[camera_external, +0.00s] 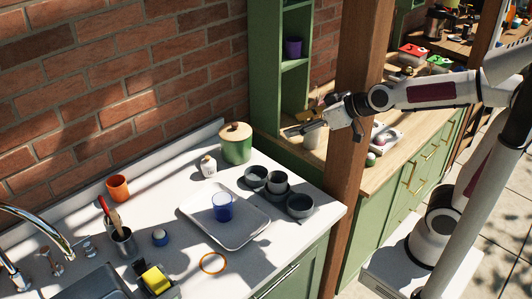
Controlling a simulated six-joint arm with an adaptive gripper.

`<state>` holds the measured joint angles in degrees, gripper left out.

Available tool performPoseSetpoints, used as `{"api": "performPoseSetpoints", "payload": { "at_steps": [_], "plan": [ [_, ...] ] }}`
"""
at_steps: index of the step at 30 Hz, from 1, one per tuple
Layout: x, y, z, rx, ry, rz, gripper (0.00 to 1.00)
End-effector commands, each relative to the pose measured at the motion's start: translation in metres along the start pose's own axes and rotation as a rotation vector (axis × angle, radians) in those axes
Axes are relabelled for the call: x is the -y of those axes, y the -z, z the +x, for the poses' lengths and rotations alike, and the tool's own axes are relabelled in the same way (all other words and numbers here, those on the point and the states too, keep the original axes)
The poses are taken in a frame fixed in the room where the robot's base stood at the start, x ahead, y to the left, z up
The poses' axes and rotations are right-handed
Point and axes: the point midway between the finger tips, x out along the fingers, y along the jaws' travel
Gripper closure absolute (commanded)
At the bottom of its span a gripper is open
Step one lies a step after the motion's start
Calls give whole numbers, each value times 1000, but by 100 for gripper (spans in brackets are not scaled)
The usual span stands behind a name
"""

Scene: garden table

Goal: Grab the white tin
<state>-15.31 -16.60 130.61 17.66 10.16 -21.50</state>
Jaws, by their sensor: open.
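A pale, whitish cylinder (312,136) that looks like the white tin stands on the wooden counter, just left of the wooden post. It is small in the picture and partly shaded, so I cannot be sure of it. My gripper (338,117) is open and empty in front of the post, above and to the right of this cylinder in the picture. The two look apart, but the real distance is hard to tell. A small white jar (208,167) stands on the white worktop next to a green canister (236,144).
The wooden post (350,170) rises close to my gripper. Utensils (300,128) lie beside the pale cylinder. On the white worktop (270,260) are a tray (245,239) with a blue cup (222,207), dark bowls (300,205) and an orange cup (118,188).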

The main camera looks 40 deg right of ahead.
Motion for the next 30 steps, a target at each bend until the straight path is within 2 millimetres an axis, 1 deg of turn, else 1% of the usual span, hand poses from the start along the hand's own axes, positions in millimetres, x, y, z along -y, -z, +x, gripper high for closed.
{"api": "performPoseSetpoints", "payload": {
  "at_steps": [1, 9, 14, 24, 30],
  "plan": [
    [0, 2, 10, -1, -2, 4, 45],
    [1, 14, 62, -33, -21, 29, 45],
    [3, 17, 94, -53, -33, 42, 45],
    [10, 16, 161, -96, -58, 66, 45],
    [16, 9, 201, -122, -74, 77, 45]
  ]
}}
